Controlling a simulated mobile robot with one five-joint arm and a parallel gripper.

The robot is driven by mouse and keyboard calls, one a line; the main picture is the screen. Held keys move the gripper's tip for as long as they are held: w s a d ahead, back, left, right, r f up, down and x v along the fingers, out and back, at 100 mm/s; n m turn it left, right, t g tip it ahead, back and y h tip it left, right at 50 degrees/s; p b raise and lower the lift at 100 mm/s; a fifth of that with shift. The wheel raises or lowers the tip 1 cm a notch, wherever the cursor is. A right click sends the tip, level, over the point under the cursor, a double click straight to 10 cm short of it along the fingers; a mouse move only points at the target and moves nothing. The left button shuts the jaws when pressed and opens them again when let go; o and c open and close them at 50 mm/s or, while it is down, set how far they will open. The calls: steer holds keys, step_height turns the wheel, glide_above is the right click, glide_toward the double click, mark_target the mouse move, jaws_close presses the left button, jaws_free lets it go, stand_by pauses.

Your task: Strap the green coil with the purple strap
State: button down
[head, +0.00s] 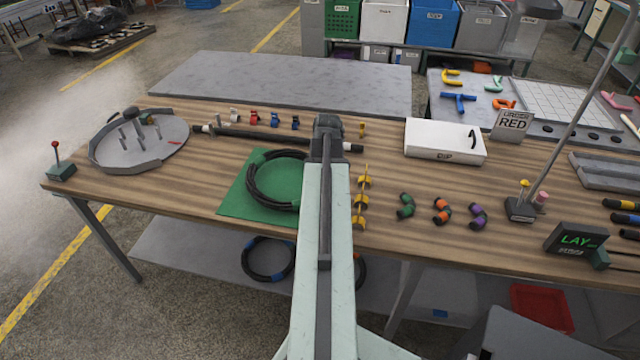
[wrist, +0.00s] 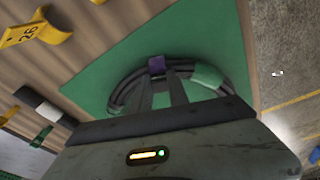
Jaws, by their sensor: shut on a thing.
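A black hose coil (head: 257,190) lies on a green mat (head: 235,199); my arm covers its right side in the head view. In the wrist view the coil (wrist: 123,99) shows a green band (wrist: 208,77) on its right part. My gripper (wrist: 160,76) is over the coil, its fingers shut on a small purple strap (wrist: 156,64) at the coil's far rim. Whether the strap is around the hose or only against it, I cannot tell. In the head view my gripper is hidden behind my arm.
Right of my arm are yellow hooks (head: 362,200) and green (head: 405,206), orange (head: 442,210) and purple (head: 478,215) pieces. A grey round tray (head: 138,150) is at left.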

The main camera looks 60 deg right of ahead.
steer(key=shift+s+a+f, duration=0.25)
steer(key=shift+a+f, duration=0.3)
steer(key=shift+f, duration=0.05)
steer(key=c, duration=1.2)
jaws_free()
steer(key=shift+w+d+r+p, duration=0.1)
steer(key=shift+r+p, duration=0.35)
steer(key=shift+p, duration=0.2)
steer(key=r+p, duration=0.5)
steer(key=s+r+p, duration=0.1)
steer(key=r+p, duration=0.2)
steer(key=shift+d, duration=0.3)
